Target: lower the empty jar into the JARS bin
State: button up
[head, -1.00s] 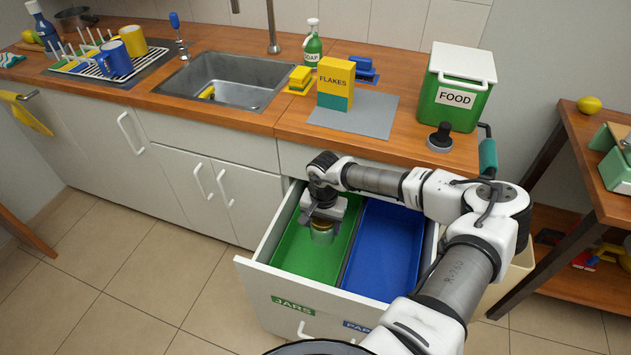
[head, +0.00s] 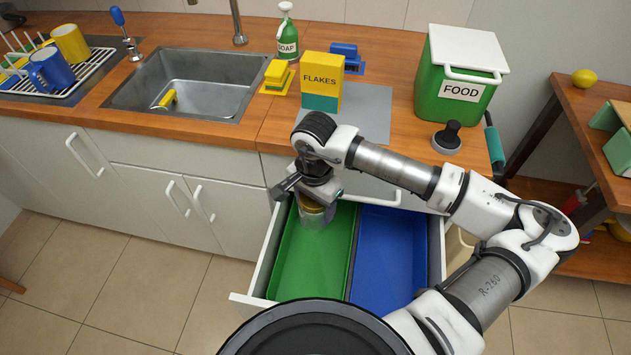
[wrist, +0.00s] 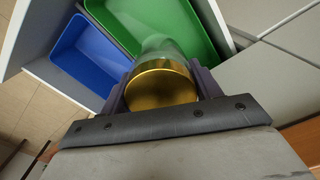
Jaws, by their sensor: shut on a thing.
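My gripper (head: 316,204) is shut on the jar (head: 316,217), over the back part of the green bin in the open drawer. In the wrist view the jar's gold lid (wrist: 161,84) sits between my two fingers, and its clear glass body (wrist: 161,48) points toward the green bin (wrist: 165,18). The jar looks empty. The green JARS bin (head: 308,265) is the left one in the drawer and its visible floor is bare. How far the jar's base is above the bin floor I cannot tell.
A blue bin (head: 388,262) lies right of the green one, empty where visible. The counter's front edge and the drawer's walls are close to my gripper. A FLAKES box (head: 322,82), a FOOD bin (head: 460,85) and a dark knobbed object (head: 448,137) stand on the counter.

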aim_at(315, 215)
jog(key=shift+d+r, duration=0.1)
jog(key=shift+r, duration=0.25)
jog(key=shift+s, duration=0.1)
jog(key=shift+f+b, duration=0.25)
jog(key=shift+b, duration=0.6)
notch_tip(315, 215, down, 5)
jog(key=b, duration=0.6)
jog(key=shift+r, duration=0.15)
notch_tip(315, 215, down, 20)
jog(key=b, duration=2.2)
jog(key=shift+b, duration=0.3)
jog(key=shift+f+b, duration=0.7)
jog(key=shift+b, duration=0.1)
jog(key=o, duration=1.1)
jog(key=shift+o, duration=0.2)
jog(key=shift+r, duration=0.15)
